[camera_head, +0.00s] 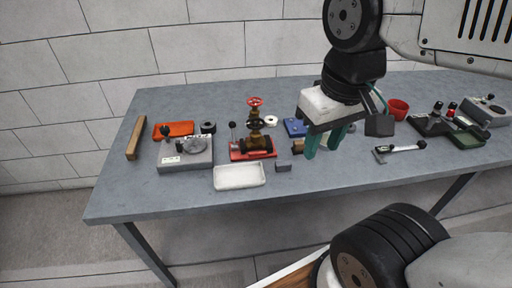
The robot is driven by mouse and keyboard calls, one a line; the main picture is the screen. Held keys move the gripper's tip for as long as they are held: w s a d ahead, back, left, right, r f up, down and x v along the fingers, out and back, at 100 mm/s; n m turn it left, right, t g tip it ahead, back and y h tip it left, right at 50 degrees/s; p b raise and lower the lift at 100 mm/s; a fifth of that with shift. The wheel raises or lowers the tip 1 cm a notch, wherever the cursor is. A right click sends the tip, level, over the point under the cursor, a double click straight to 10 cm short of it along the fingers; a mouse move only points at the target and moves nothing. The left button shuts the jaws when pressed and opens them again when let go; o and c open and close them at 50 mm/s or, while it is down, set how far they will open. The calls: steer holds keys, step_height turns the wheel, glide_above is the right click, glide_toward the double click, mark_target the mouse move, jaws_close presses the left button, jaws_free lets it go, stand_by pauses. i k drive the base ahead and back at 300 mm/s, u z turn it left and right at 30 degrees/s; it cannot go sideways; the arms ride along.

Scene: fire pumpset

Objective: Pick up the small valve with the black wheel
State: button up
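A brass valve assembly (255,138) stands upright on a red base (240,155) near the middle of the table. A red handwheel (255,102) tops it, and a dark, black-looking wheel (262,124) shows below that. I cannot tell whether the dark wheel belongs to a separate small valve. A small brass piece (298,147) lies just left of my gripper's left finger, partly hidden; its kind is unclear. My gripper (324,144) points down with its green fingers apart, right of the valve assembly. I see nothing held between the fingers.
The grey table (190,203) also carries a white tray (239,176), a grey device with a dial (185,154), an orange cloth-like item (174,129), a wooden bar (136,138), a blue block (295,127), a red cup (398,109) and a caliper-like tool (399,149).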

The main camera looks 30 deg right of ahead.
mark_target(257, 142)
steer(key=k, duration=1.2)
steer(key=u, duration=0.6)
steer(key=i, duration=0.55)
steer(key=u, duration=1)
steer(key=i, duration=1.25)
steer(key=z, duration=0.95)
steer(key=i, duration=0.55)
steer(key=z, duration=0.6)
